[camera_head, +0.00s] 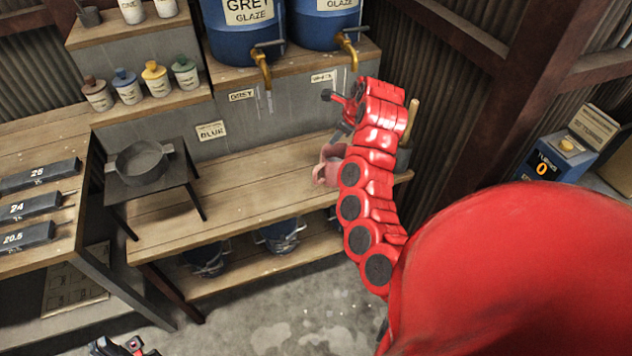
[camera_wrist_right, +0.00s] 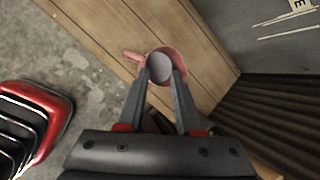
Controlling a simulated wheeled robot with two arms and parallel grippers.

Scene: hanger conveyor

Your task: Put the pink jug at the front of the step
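The pink jug (camera_head: 328,168) is at the right part of the long wooden step (camera_head: 235,195), partly hidden behind my right arm in the head view. In the right wrist view the jug (camera_wrist_right: 155,52) is seen from above, its handle pointing left. My right gripper (camera_head: 343,128) is above the jug. In the wrist view its two fingers (camera_wrist_right: 162,82) are spread, with the tips over the jug's near rim; I cannot tell whether they touch it. My left gripper (camera_head: 122,346) shows only in part at the bottom edge, and its finger state is unclear.
A black stand (camera_head: 150,192) with a grey bowl (camera_head: 142,161) is at the step's left end. Blue glaze barrels (camera_head: 243,32) with brass taps stand above. Buckets (camera_head: 280,236) are on the shelf below. The step's middle is clear.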

